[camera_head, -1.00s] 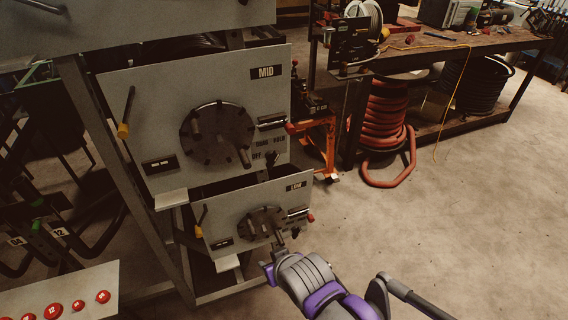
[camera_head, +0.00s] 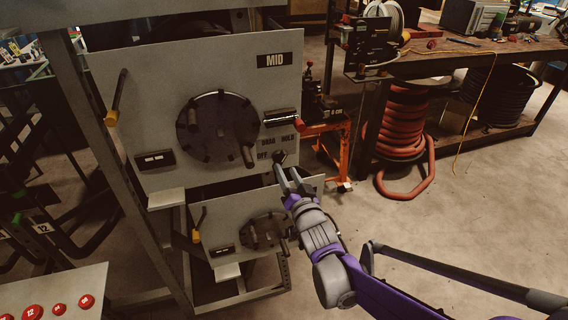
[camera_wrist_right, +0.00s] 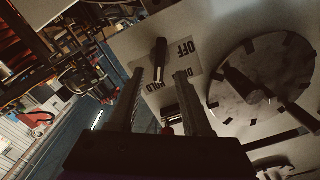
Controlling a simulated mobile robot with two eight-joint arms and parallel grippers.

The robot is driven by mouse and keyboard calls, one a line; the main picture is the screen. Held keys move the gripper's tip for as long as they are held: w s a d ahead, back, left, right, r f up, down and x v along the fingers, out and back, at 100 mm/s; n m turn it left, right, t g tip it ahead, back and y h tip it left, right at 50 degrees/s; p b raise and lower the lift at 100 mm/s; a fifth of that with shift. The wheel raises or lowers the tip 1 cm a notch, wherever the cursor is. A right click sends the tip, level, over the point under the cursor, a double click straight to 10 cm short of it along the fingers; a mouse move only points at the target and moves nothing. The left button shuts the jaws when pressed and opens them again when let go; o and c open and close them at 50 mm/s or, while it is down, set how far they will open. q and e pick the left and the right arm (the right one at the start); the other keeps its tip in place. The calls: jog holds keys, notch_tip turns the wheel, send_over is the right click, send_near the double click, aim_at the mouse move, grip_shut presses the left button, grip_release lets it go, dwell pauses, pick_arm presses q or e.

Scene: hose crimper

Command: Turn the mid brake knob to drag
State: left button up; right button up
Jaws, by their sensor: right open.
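The mid brake knob (camera_head: 279,157) is a small dark knob at the lower right of the grey MID panel (camera_head: 165,70), by the labels OFF, DRAG and HOLD. In the right wrist view the knob (camera_wrist_right: 160,54) stands out from the panel beside OFF; its exact setting is hard to tell. My right gripper (camera_head: 287,170) is open just below and in front of the knob. In the wrist view its two fingers point toward the knob, which lies just past the tips, between their lines. Nothing is between the fingers. My left gripper is out of view.
The MID panel's dark round reel plate (camera_head: 218,128) with pegs is left of the knob. A red-tipped lever (camera_head: 284,121) sits above it. The LOW panel (camera_head: 215,225) is below. An orange stand (camera_head: 335,150) and workbench are to the right.

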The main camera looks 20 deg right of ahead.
aim_at(282, 162)
jog(key=shift+w, duration=2.3)
grip_shut()
